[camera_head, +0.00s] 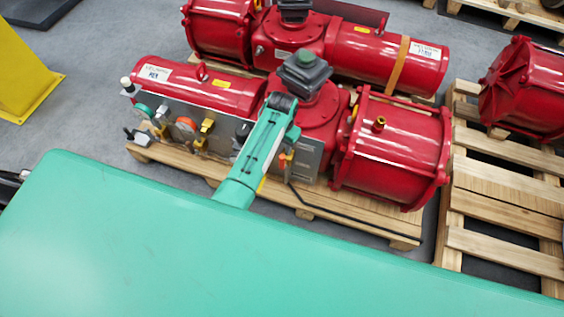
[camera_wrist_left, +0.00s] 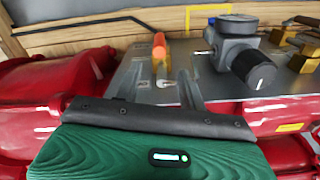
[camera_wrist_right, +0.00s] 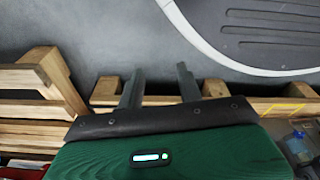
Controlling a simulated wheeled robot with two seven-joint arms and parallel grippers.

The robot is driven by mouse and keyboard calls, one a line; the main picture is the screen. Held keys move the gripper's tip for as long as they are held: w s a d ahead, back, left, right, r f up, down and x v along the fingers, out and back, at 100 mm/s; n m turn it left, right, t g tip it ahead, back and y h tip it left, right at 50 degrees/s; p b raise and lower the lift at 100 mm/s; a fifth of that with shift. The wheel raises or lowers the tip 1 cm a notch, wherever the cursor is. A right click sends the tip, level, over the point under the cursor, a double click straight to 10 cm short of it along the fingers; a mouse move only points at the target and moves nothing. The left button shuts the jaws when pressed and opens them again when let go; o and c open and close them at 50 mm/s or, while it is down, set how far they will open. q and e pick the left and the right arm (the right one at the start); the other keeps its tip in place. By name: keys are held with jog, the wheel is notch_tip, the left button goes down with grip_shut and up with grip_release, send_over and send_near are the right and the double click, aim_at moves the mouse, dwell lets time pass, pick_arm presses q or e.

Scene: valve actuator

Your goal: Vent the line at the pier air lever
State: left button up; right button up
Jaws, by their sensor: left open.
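The air lever, a small orange handle (camera_head: 286,158), stands at the right end of the grey control panel (camera_head: 308,158) in front of the nearer red actuator (camera_head: 395,150). In the left wrist view the orange lever (camera_wrist_left: 160,46) rises from the panel (camera_wrist_left: 150,92). My left gripper (camera_head: 289,146) is over that end of the panel. In its wrist view the two fingers (camera_wrist_left: 160,68) are open, one on each side of the lever, with gaps on both sides. My right gripper (camera_wrist_right: 158,78) is open and empty, over the floor and pallet edge, outside the head view.
A second red actuator (camera_head: 385,60) stands behind. An empty-fronted wooden pallet (camera_head: 505,205) is at right, a yellow stand (camera_head: 20,80) at left.

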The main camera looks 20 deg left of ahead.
aim_at(282, 162)
pick_arm(q)
notch_tip(282, 162, down, 11)
jog(key=shift+f+b, duration=0.15)
jog(key=shift+b, duration=0.95)
jog(key=shift+f, duration=0.55)
pick_arm(e)
jog(key=w+a+r, duration=0.1)
jog(key=w+r, duration=0.3)
jog(key=r, duration=0.2)
jog(key=shift+a+r, duration=0.15)
jog(key=shift+a, duration=0.1)
pick_arm(q)
jog(key=shift+c, duration=0.4)
pick_arm(e)
jog(key=shift+s, duration=0.1)
pick_arm(q)
jog(key=shift+s, duration=0.1)
grip_shut()
